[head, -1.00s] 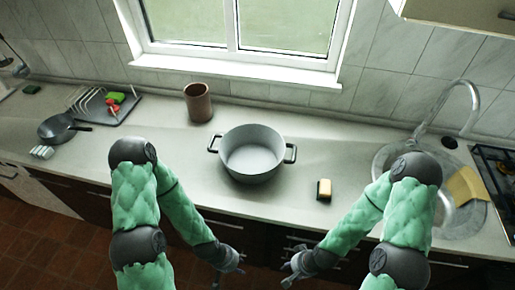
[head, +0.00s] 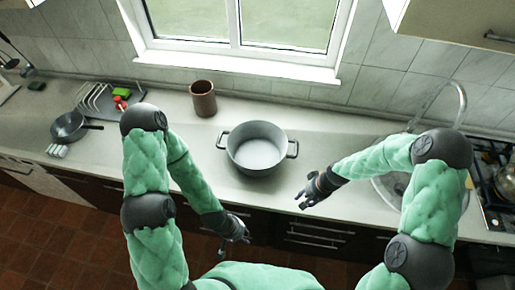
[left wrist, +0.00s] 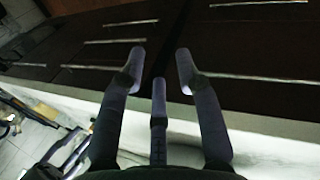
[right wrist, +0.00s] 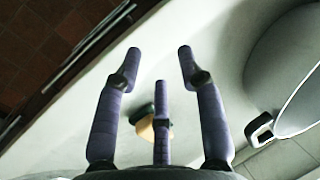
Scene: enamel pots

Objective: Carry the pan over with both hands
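A grey two-handled pan (head: 257,152) stands upright and empty on the counter, in the middle of the head view. Its side and one handle (right wrist: 262,128) show at the right of the right wrist view. My left gripper (head: 238,236) is low in front of the counter's front edge, apart from the pan. Its fingers (left wrist: 160,75) are spread with nothing between them. My right gripper (head: 308,200) is over the counter edge, right of and in front of the pan, not touching it. Its fingers (right wrist: 160,70) are open and empty.
A yellow-and-dark sponge (right wrist: 150,122) lies below my right gripper. A brown cylinder pot (head: 203,98) stands behind the pan at left. A small frying pan (head: 72,127) and a dish rack (head: 95,96) are far left. The sink (head: 385,185) is right; the stove (head: 495,170) is far right.

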